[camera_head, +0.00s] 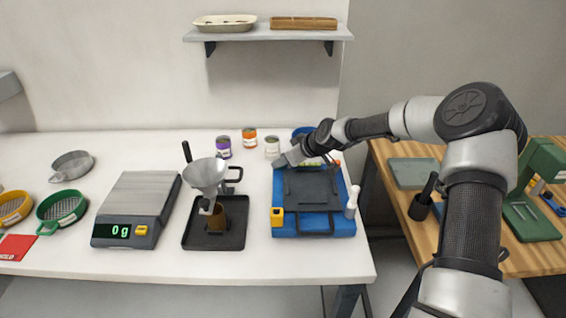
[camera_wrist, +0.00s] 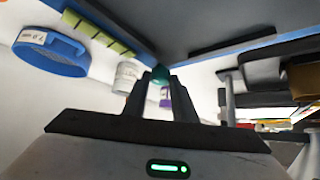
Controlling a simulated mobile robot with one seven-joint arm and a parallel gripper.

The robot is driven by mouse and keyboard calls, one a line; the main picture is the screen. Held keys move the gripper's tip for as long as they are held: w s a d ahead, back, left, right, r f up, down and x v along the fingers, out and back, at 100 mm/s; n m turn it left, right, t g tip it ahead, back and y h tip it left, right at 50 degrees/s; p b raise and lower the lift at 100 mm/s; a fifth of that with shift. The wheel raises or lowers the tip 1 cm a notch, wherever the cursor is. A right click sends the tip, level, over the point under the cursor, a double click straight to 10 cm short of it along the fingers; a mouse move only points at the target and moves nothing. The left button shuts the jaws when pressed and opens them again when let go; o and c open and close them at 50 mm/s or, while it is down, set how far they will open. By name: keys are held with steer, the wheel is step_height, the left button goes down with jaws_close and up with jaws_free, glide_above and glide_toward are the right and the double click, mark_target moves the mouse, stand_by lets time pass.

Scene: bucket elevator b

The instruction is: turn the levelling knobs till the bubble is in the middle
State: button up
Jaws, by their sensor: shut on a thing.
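A blue base (camera_head: 315,228) with a dark tray-like plate (camera_head: 312,187) on top stands on the right part of the white table. A yellow knob (camera_head: 277,217) is at its front left corner and a white knob (camera_head: 351,204) at its front right. My gripper (camera_head: 281,162) is at the base's back left corner. In the wrist view its two fingers are shut on a small teal knob (camera_wrist: 160,73) at the base's edge. The knob is hidden by the gripper in the head view. I cannot make out a bubble in either view.
Several small tins, among them a pale one (camera_head: 272,148) and a purple one (camera_head: 223,147), stand behind and left of the base. A funnel stand (camera_head: 206,176) and a scale (camera_head: 137,208) reading 0 g are further left. A wooden bench (camera_head: 450,255) is at right.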

steer(key=o, duration=1)
steer(key=shift+o, duration=0.2)
steer(key=v, duration=1.7)
steer(key=shift+r, duration=0.2)
steer(key=shift+s, duration=0.15)
